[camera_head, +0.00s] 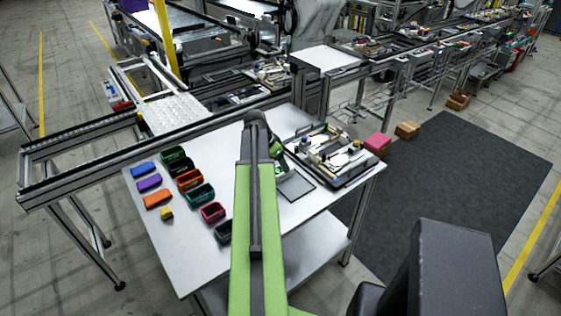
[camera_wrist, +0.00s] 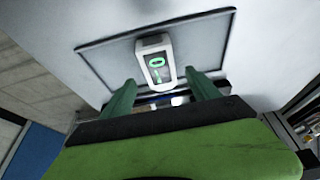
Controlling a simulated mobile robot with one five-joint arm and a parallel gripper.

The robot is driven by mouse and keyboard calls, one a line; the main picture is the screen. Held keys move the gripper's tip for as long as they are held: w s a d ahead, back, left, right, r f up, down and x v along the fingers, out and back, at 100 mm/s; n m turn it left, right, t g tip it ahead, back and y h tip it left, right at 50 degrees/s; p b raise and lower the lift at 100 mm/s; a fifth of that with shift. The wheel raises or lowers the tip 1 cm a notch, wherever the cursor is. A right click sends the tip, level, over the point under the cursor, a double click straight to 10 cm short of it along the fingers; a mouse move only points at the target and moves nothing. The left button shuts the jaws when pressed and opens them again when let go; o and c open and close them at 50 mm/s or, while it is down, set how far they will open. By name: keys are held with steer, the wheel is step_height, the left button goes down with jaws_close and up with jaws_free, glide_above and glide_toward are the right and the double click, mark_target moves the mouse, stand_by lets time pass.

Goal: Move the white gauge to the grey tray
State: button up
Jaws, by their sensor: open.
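My gripper (camera_wrist: 161,78) is open, with one green finger on each side of the gauge's near end. I cannot tell whether the fingers touch it. In the head view the grey tray (camera_head: 296,187) sits on the white table, right of my arm.
Several coloured bins (camera_head: 189,180) stand on the left of the table, with blue, purple and orange blocks (camera_head: 149,183) beside them. A black tray of parts (camera_head: 330,155) lies at the table's back right. The front left of the table (camera_head: 185,255) is clear.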

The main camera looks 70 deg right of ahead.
steer(key=p+v, duration=0.5)
steer(key=v, duration=0.3)
steer(key=shift+p, duration=0.4)
steer(key=shift+s, duration=0.1)
